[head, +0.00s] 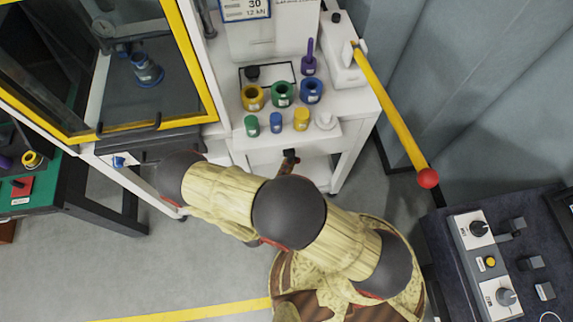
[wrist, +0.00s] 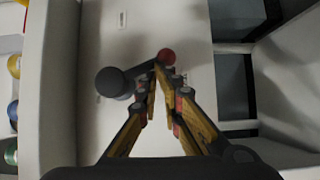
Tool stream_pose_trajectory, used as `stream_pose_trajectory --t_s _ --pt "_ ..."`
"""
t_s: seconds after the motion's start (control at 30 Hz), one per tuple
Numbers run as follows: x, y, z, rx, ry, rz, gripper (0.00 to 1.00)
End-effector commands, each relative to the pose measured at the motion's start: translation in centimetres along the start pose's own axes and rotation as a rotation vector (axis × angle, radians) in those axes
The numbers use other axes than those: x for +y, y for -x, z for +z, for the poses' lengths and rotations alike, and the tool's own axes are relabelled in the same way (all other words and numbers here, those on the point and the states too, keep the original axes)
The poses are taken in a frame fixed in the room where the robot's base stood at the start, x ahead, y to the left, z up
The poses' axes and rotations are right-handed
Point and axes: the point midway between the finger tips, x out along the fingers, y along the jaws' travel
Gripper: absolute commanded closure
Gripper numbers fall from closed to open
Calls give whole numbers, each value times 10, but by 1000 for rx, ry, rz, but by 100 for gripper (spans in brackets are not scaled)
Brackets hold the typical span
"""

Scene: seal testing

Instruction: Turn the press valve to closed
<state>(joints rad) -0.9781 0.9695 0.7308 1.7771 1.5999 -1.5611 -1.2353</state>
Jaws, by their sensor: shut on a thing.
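The press valve (wrist: 112,82) shows in the wrist view as a dark grey round hub with a lever and a red round end (wrist: 166,57). It is mounted on a white panel. My gripper (wrist: 156,72) has its two yellow-brown fingers drawn together at the lever's outer part, close to the red end. It is shut on the lever; the fingertips hide part of it. In the head view my arm covers most of this spot, and only a small dark and brown piece shows below the white shelf; I cannot tell which part it is.
The white stand (head: 362,125) holds several coloured rings and small cylinders above the arm. A yellow bar (head: 392,108) with a red ball end slants down at its right. A yellow-framed enclosure (head: 205,65) is at left. A dark control desk (head: 460,275) is at lower right. Floor is clear at lower left.

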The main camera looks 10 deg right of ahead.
Motion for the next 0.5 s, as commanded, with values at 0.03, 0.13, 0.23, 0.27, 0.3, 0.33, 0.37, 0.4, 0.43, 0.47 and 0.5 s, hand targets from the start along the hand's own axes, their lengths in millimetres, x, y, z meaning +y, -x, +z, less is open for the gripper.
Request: stream_pose_trajectory --t_s 0.03,0.13,0.23,0.27,0.3,0.33,0.37,0.4,0.43,0.47,0.5 --pt "-2 -1 1 -1 0 -6 100" --pt "-2 -2 2 -1 0 -6 100" --pt "-3 -2 3 -1 0 -6 100" --pt "-3 -3 4 -2 0 -6 100" --pt "-3 -3 4 -2 0 -5 100" --pt "-2 -3 5 -2 0 -5 100" --pt "-2 -4 6 -2 0 -4 100" --pt "-2 -4 7 -2 0 -4 100" --pt "-2 -5 7 -2 0 -4 100" --pt "-2 -5 8 -1 0 -3 100" --pt "-1 -6 9 -1 0 -3 100"
